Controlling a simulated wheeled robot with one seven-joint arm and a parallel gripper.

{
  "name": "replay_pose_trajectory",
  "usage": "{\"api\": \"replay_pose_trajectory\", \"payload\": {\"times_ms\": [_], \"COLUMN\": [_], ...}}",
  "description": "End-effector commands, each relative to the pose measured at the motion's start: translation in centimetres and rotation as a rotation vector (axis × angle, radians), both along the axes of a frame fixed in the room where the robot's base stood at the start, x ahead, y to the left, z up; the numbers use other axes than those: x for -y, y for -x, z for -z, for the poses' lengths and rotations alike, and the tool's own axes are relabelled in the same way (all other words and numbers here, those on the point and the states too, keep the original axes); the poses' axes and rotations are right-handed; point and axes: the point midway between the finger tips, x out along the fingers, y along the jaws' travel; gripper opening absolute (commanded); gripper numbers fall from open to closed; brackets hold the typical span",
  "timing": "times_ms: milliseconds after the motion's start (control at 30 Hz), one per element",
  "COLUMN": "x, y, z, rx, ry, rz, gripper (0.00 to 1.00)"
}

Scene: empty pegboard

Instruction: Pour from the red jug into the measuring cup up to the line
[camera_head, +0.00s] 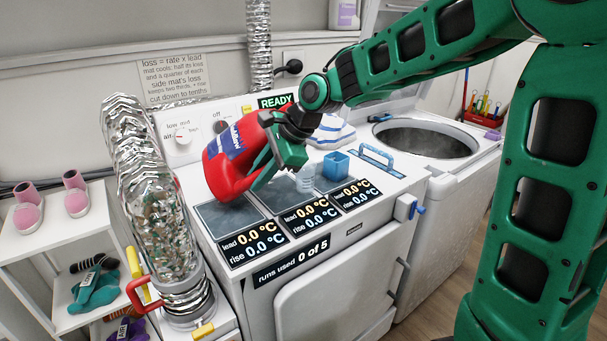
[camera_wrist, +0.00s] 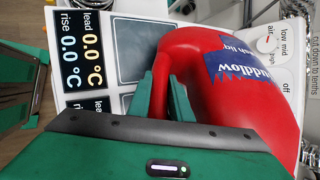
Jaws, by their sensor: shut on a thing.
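The red jug (camera_head: 222,168), with a blue and white label, is above the left part of the white machine's top and looks tilted. My gripper (camera_head: 268,165) is shut on the jug's handle, at the jug's right side. In the wrist view the red jug (camera_wrist: 250,75) fills the right side, and my green fingers (camera_wrist: 162,95) close around its handle. A small clear ribbed cup (camera_head: 306,179), which seems to be the measuring cup, stands just right of my gripper. Its line and any contents are too small to make out. The jug's mouth is not clearly visible.
A blue cube-shaped container (camera_head: 336,165) and a blue-handled tool (camera_head: 375,160) are right of the cup. Grey pads with readout panels (camera_head: 252,246) line the front. A silver duct (camera_head: 150,200) rises at left. An open-topped washer (camera_head: 428,140) is at right.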

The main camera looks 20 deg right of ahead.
Motion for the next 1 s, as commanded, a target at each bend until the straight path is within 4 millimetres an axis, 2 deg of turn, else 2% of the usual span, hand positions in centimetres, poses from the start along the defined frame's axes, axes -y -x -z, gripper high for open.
{"api": "replay_pose_trajectory", "payload": {"times_ms": [1000], "x": [-0.80], "y": [-0.24], "z": [0.43], "rx": [0.023], "ry": [-0.060], "rz": [-0.005], "gripper": [0.00]}}
